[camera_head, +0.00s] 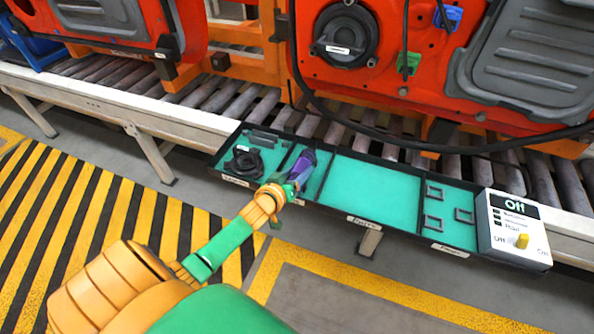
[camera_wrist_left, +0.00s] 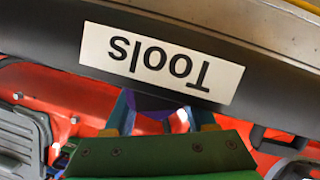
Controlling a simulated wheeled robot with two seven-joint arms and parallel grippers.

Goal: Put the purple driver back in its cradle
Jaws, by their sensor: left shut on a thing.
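The purple driver (camera_head: 303,166) is upright or slightly tilted over the narrow second compartment of the long black tray with a teal floor (camera_head: 372,190). My left gripper (camera_head: 290,186) is shut on it at the tray's front side. In the left wrist view, a bit of the purple driver (camera_wrist_left: 158,103) shows between the fingers of my left gripper (camera_wrist_left: 158,118), close to a "Tools" label (camera_wrist_left: 160,56). I cannot make out the cradle; the driver and gripper cover part of that compartment. I cannot tell whether the driver touches the tray. My right gripper is out of view.
A black round part (camera_head: 243,160) lies in the left compartment. Small square frames (camera_head: 434,192) lie in the right one; the wide middle one is empty. A switch box reading "Off" (camera_head: 515,228) stands at the right end. Orange-red doors (camera_head: 400,60) hang behind the roller conveyor (camera_head: 215,97).

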